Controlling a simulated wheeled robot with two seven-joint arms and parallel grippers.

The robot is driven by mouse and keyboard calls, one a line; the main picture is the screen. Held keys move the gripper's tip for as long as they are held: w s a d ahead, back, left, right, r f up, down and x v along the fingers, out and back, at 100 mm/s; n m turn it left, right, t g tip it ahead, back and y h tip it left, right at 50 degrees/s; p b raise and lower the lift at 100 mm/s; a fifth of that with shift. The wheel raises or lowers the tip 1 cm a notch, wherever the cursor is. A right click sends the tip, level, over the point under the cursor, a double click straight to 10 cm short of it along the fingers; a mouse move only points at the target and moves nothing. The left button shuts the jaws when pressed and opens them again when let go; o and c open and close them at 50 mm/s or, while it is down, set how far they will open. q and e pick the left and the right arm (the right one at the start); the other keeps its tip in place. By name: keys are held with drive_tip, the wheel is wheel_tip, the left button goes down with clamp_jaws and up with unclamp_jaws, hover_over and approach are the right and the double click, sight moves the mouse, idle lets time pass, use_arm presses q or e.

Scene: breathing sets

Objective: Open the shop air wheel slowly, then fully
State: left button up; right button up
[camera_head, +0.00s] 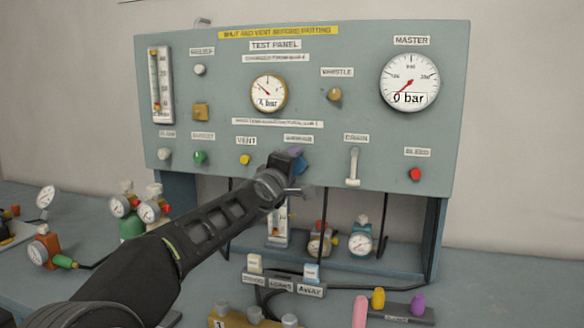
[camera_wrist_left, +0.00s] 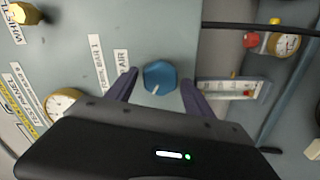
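The shop air wheel (camera_wrist_left: 159,77) is a blue faceted knob with a white mark, on the grey-green panel beside a label ending in "AIR" in the left wrist view. My left gripper (camera_wrist_left: 162,90) is open, with its two dark purple fingers on either side of the wheel and small gaps visible. In the head view the left gripper (camera_head: 291,161) is at the panel's lower middle and mostly hides the wheel. The master gauge (camera_head: 409,82) reads 0 bar. My right gripper is not in view.
A white drain lever (camera_head: 353,166) and a red bleed button (camera_head: 415,174) are right of my gripper. A yellow vent knob (camera_head: 245,159) and green knob (camera_head: 200,157) are left. Small gauges (camera_head: 360,243) and hoses sit below the panel. Labelled blocks and coloured pegs stand in front.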

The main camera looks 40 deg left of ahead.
use_arm(q)
drive_tip(key=shift+o, duration=0.4)
drive_tip(key=v, duration=0.7)
drive_tip(key=shift+s+d+b, duration=0.15)
drive_tip(key=shift+s+b, duration=0.2)
drive_tip(key=shift+s, duration=0.05)
idle(3.9)
